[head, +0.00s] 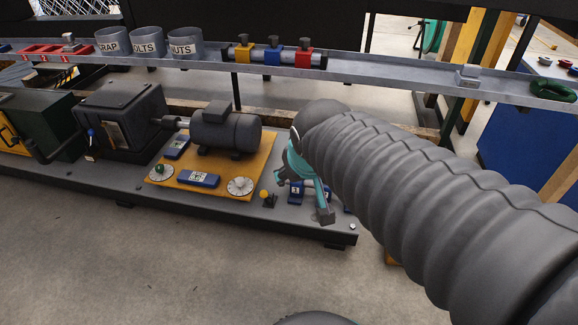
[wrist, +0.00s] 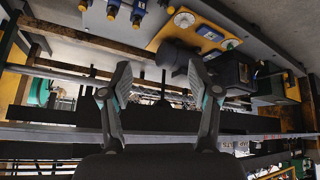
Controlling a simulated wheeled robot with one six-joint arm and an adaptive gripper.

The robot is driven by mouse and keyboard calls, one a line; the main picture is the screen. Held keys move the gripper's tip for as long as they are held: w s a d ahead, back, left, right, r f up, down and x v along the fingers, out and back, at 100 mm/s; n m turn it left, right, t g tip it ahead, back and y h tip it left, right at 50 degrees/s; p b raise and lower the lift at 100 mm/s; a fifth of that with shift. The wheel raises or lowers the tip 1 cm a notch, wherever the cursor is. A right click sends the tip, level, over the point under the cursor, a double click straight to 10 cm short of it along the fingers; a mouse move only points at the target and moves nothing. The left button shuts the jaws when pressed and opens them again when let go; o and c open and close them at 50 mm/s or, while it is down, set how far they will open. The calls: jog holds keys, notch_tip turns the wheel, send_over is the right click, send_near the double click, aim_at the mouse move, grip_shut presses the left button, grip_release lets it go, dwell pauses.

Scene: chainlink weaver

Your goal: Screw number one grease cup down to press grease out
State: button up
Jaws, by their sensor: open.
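Several small blue blocks stand at the right end of the grey bench. The leftmost block (head: 295,191) bears a white label that seems to read 1; the others are partly hidden behind my gripper. In the upside-down wrist view, blue bodies with brass-coloured ends, which look like the grease cups, show at the top edge, one of them nearest the yellow plate (wrist: 138,13). I cannot read their numbers there. My gripper (wrist: 160,82) is open and empty, its two fingers wide apart. In the head view its teal finger (head: 322,195) hangs in front of the blocks.
A grey motor (head: 226,130) sits on a yellow plate (head: 215,186) with dials. A dark gearbox (head: 121,117) is further left. A grey shelf (head: 400,76) with cups and coloured valves runs behind. The floor in front is clear.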

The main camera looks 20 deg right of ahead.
jog(key=w+d+f+t, duration=0.1)
jog(key=w+d+f, duration=0.35)
jog(key=w, duration=0.35)
jog(key=w+d+f+n+t+h, duration=0.1)
jog(key=w+d+f, duration=0.2)
jog(key=w+d, duration=0.35)
jog(key=w+d+f+t, duration=0.1)
jog(key=w+d+f, duration=0.2)
jog(key=w, duration=0.7)
jog(key=w+d+f+n+t+y+b, duration=0.1)
jog(key=w+d+f+y, duration=0.1)
jog(key=f, duration=0.6)
jog(key=w+d+f+t+y, duration=0.1)
jog(key=d+f, duration=0.2)
jog(key=f, duration=0.5)
jog(key=w+d+f+n+t+y+b, duration=0.1)
jog(key=w+d+f+t+y, duration=0.1)
jog(key=f, duration=0.7)
jog(key=x, duration=1.3)
jog(key=shift+w+f, duration=0.2)
jog(key=shift+w, duration=0.1)
jog(key=c, duration=1.2)
